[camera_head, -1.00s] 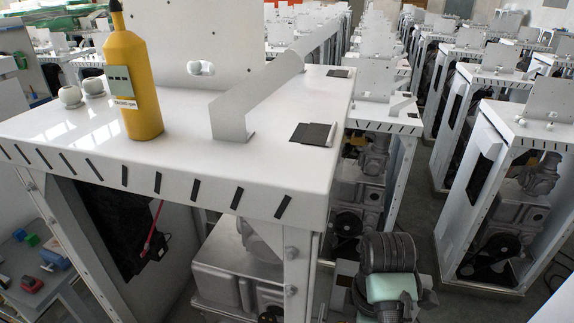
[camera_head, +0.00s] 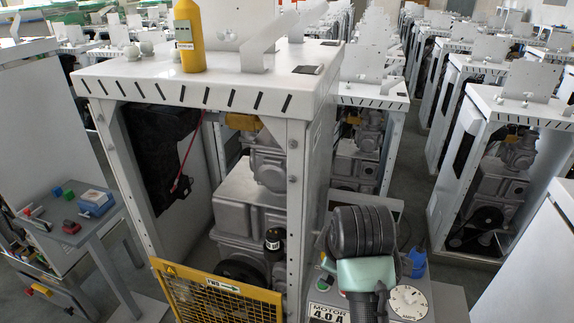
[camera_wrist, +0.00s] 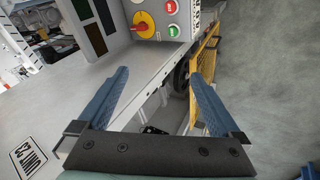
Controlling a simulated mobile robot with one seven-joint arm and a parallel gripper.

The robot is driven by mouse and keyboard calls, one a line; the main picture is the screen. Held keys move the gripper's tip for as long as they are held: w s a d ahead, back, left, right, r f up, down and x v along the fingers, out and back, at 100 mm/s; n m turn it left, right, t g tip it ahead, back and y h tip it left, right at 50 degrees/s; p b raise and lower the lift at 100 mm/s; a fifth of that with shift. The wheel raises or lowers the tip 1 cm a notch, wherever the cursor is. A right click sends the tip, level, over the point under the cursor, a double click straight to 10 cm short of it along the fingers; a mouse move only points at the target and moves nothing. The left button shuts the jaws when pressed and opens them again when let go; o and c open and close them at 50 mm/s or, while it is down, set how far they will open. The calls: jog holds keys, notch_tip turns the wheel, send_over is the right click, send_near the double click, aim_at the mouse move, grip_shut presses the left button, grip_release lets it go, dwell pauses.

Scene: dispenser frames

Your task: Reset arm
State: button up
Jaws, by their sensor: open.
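My gripper (camera_wrist: 158,76) is open in the wrist view, with two blue fingers spread wide and nothing between them. Beyond the fingers is the edge of a grey-white surface and a dark gap with machine parts. In the head view my arm shows at the lower right as black and teal links. A small blue shape beside it may be a finger, but I cannot tell. The fingertips are not clearly visible there.
A white cabinet (camera_head: 215,82) with a yellow bottle (camera_head: 189,38) on top stands ahead. A yellow mesh guard (camera_head: 215,300) is low in front. A side table (camera_head: 85,232) is at left. The wrist view shows a control box (camera_wrist: 157,38) with a red-yellow switch (camera_wrist: 144,24).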

jog(key=w+a+r+m+t+y+b, duration=0.15)
jog(key=a+r+m+t, duration=0.35)
jog(key=r, duration=0.6)
jog(key=a+r+t+b, duration=0.25)
jog(key=r+t, duration=0.35)
jog(key=r, duration=0.5)
jog(key=s+a+r+m+t+h+b, duration=0.1)
jog(key=s+r+m+t, duration=0.6)
jog(key=s+r, duration=1)
jog(key=r+t+b, duration=0.1)
jog(key=t, duration=0.2)
jog(key=shift+s+b, duration=0.25)
jog(key=shift+b, duration=0.05)
jog(key=shift+f, duration=0.1)
